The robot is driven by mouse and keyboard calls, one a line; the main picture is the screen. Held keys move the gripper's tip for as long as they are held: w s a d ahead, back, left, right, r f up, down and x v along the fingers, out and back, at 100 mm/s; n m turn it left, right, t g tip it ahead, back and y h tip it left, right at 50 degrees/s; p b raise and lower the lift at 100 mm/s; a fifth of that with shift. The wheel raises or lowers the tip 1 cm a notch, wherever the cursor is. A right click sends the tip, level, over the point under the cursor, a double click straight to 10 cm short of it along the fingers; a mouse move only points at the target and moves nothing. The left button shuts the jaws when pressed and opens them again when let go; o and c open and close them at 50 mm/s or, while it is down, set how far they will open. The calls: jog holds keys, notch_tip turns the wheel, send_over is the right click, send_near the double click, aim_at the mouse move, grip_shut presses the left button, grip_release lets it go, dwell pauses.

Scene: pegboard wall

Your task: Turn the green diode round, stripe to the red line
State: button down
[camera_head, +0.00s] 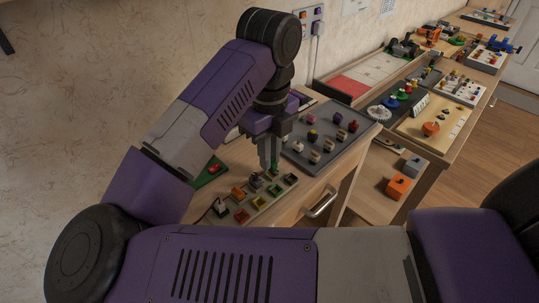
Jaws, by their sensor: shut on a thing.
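My gripper (269,167) points down over a pale board (268,208) on the near wooden bench. It is shut on a small green piece, the green diode (275,171), which shows only as a sliver at the fingertips. The diode's stripe and which way it faces are too small to make out. I cannot make out a red line, nor whether the diode touches the board.
A grey tray (342,160) with several pegs stands close to the right of my gripper. A green board (207,177) lies to the left, partly behind my arm. A second table (447,133) with boards and toys stands further right. The wall is close behind.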

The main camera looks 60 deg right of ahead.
jog(key=shift+f+b, duration=0.9)
jog(key=shift+f, duration=0.05)
dwell(0.4)
jog(key=c, duration=1.3)
grip_release()
jog(key=shift+c, duration=0.2)
jog(key=shift+r, duration=0.1)
jog(key=shift+r+p, duration=1.45)
jog(key=shift+r, duration=1)
